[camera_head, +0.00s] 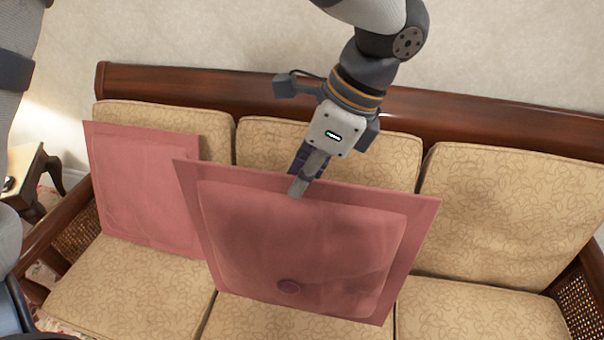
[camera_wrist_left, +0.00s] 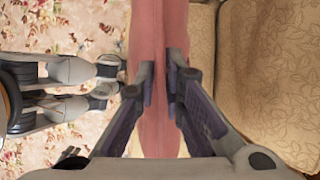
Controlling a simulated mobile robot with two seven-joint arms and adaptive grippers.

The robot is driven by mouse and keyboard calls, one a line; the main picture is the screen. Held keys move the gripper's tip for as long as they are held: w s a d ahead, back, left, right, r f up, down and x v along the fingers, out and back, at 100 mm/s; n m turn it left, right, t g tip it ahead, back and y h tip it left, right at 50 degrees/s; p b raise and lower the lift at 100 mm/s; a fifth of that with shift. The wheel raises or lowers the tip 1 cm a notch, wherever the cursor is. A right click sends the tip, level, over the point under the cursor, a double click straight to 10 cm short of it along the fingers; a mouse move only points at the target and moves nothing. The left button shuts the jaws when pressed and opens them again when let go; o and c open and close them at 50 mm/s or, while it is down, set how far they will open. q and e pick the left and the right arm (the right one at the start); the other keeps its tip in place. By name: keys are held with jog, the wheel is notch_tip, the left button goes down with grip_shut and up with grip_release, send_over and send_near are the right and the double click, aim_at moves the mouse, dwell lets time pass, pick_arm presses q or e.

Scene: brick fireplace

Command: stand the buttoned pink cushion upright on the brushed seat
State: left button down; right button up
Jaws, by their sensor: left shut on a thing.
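The buttoned pink cushion (camera_head: 345,262) is at the middle of the sofa in the head view, roughly upright and slightly tilted, with a round button (camera_head: 289,286) low on its face. My left gripper (camera_head: 302,182) is shut on its top edge. In the left wrist view the two fingers of my left gripper (camera_wrist_left: 160,92) pinch the cushion (camera_wrist_left: 158,30) from both sides. The patterned beige seat (camera_head: 250,318) shows below and in front of it. The cushion's lower edge overlaps the seat in view; I cannot tell whether it touches. My right gripper is not in view.
A second pink cushion (camera_head: 135,190) leans upright at the sofa's left end. Beige back cushions (camera_head: 508,215) stand below a dark wooden rail (camera_head: 185,86). The right seat (camera_head: 475,312) is clear. A small wooden side table (camera_head: 28,170) stands at the left.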

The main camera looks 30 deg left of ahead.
pick_arm(q)
jog(key=w+f, duration=0.2)
jog(key=w+a+f, duration=0.1)
jog(key=w+f, duration=0.1)
jog(key=f, duration=0.1)
jog(key=shift+w+a+f, duration=0.15)
jog(key=shift+w, duration=0.2)
jog(key=w+a+f+g+b, duration=0.1)
jog(key=w+a+f+b, duration=0.1)
jog(key=w+f+b, duration=0.4)
jog(key=w+b, duration=0.1)
jog(key=w, duration=0.2)
jog(key=shift+a+f+g, duration=0.2)
jog(key=shift+f+g, duration=0.1)
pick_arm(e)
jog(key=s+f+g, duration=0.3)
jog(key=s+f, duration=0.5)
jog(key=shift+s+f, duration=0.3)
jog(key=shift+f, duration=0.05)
pick_arm(q)
jog(key=shift+w, duration=0.1)
